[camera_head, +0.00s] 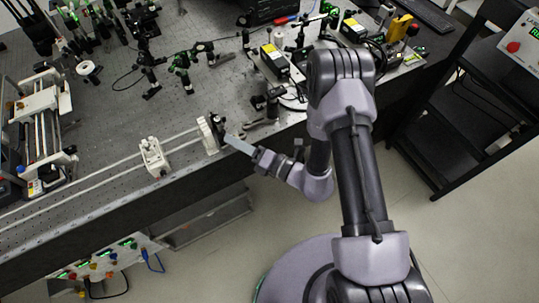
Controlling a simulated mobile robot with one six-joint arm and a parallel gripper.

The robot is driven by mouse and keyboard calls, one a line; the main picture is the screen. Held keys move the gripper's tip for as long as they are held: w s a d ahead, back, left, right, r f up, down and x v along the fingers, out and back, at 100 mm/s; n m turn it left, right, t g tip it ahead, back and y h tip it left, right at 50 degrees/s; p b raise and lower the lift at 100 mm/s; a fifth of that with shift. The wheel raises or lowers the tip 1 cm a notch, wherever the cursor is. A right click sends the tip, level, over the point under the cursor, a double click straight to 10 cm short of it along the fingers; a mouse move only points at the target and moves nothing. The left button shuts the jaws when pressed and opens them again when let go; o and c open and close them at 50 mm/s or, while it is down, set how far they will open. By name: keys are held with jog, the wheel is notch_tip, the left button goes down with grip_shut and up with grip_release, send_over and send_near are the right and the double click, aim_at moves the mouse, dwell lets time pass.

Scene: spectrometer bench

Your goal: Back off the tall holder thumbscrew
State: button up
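A tall, narrow holder (208,137), off-white with dark parts beside it, stands upright on the pale rail near the front edge of the bench, left of my gripper. My gripper (228,140) reaches in from the right, its light grey fingers pointing left at the dark side of the holder. The fingertips are at or very near the holder; I cannot tell whether they touch it. The thumbscrew is too small to make out at the fingertips. I cannot see a gap between the fingers or whether they are shut on anything.
A shorter white holder (153,157) stands on the same rail to the left. Dark clamps and posts (265,103) stand just right of the tall holder. More optics fill the back of the bench. Open floor (225,240) lies in front.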

jog(key=p+v, duration=0.2)
jog(key=v, duration=1.5)
jog(key=shift+s, duration=0.1)
